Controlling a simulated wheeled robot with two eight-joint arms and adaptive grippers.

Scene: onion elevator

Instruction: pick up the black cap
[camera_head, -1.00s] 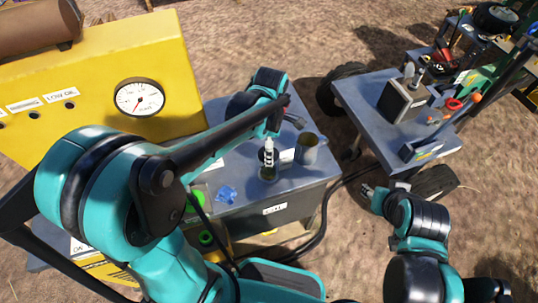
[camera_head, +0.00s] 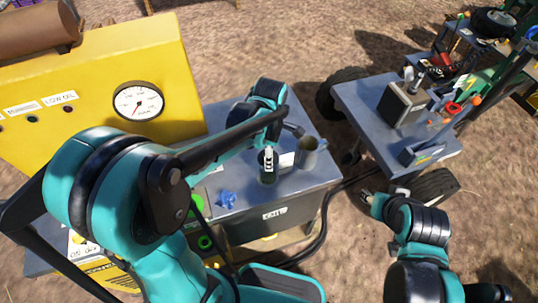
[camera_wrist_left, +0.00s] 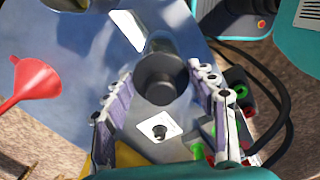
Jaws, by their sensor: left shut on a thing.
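My left gripper (camera_head: 268,158) points down over the grey cart top (camera_head: 310,180). The cap tops an upright dark cylinder.
A blue piece (camera_head: 227,199) lies to the left. A yellow machine with a round gauge (camera_head: 138,102) stands behind left. Another cart (camera_head: 365,100) with tools stands at right.

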